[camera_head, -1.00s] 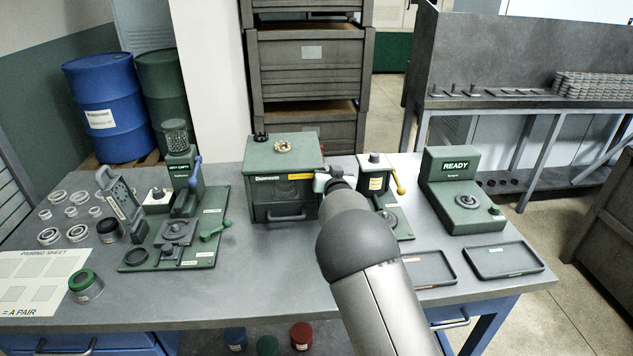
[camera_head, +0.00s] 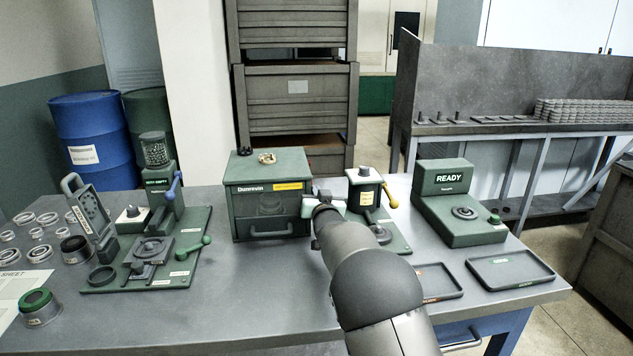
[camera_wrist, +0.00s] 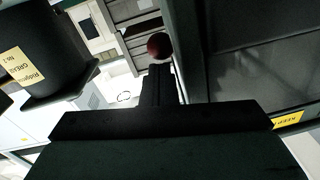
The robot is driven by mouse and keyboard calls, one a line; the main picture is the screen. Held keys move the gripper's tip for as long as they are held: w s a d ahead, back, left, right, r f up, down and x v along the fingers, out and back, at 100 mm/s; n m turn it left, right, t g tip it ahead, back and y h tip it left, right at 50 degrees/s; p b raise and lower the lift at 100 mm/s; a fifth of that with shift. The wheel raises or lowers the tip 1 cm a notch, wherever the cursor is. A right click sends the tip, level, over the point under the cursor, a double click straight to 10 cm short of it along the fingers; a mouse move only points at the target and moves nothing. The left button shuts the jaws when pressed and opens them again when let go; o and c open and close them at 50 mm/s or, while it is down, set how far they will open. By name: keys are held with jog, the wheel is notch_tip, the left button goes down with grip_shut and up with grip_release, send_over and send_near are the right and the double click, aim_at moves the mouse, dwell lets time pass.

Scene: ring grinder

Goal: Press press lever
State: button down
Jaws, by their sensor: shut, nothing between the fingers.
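My gripper (camera_head: 322,197) is in the gap between the green Dunrevin cabinet (camera_head: 268,228) and the station with the yellow-handled lever (camera_head: 389,197). My own arm hides much of this gap in the head view. In the wrist view, my gripper's dark fingers (camera_wrist: 158,75) are shut and empty. A dark red ball-shaped knob (camera_wrist: 158,45) sits right at or just beyond the fingertips; contact cannot be told. No lever is legibly marked as the press lever. Other levers are a blue-handled one (camera_head: 173,186) and a green-handled one (camera_head: 192,248) on the left station.
In the wrist view, a dark grease container (camera_wrist: 45,50) is close on the left and a dark panel (camera_wrist: 262,60) close on the right. The READY unit (camera_head: 462,210) and shallow trays (camera_head: 510,284) are on the right. The front middle of the bench (camera_head: 240,300) is clear.

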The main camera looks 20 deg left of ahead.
jog(key=shift+f, duration=0.1)
jog(key=s+d+r+b, duration=0.2)
jog(key=s+d, duration=0.4)
jog(key=s, duration=0.4)
jog(key=shift+r, duration=0.3)
jog(key=shift+w, duration=0.1)
dwell(0.7)
